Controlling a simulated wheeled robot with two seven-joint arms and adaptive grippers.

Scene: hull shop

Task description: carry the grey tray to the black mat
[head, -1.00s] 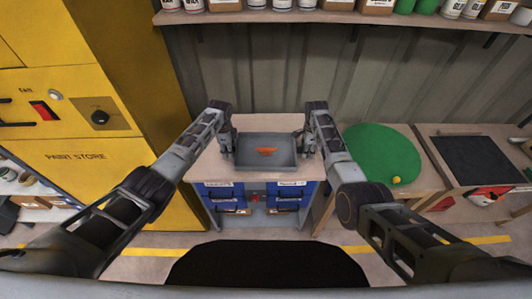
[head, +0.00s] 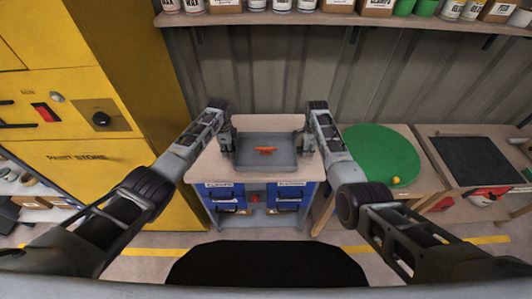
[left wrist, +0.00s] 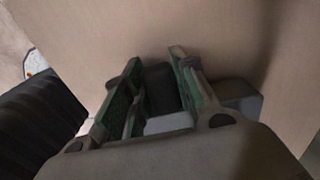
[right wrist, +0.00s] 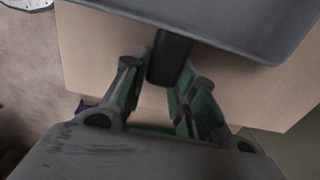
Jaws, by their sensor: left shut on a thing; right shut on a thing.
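The grey tray (head: 283,166) is over the wooden top of the blue-drawer workbench in the head view, roughly level, with a small orange object (head: 266,150) in it. My left gripper (head: 232,153) is at the tray's left side, shut on a black handle (left wrist: 160,90). My right gripper (head: 304,149) is at the right side, shut on the other black handle (right wrist: 169,58); the tray's grey wall (right wrist: 215,28) shows beyond it. Whether the tray touches the bench is hard to tell. The black mat (head: 478,160) lies flat on a wooden table at the far right and looks bare.
The workbench (head: 265,123) has blue drawers below. Between it and the mat stands a table with a green round mat (head: 378,150) and a yellow ball (head: 397,180). A yellow cabinet (head: 100,100) stands left. A stocked shelf (head: 340,17) runs along the back wall.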

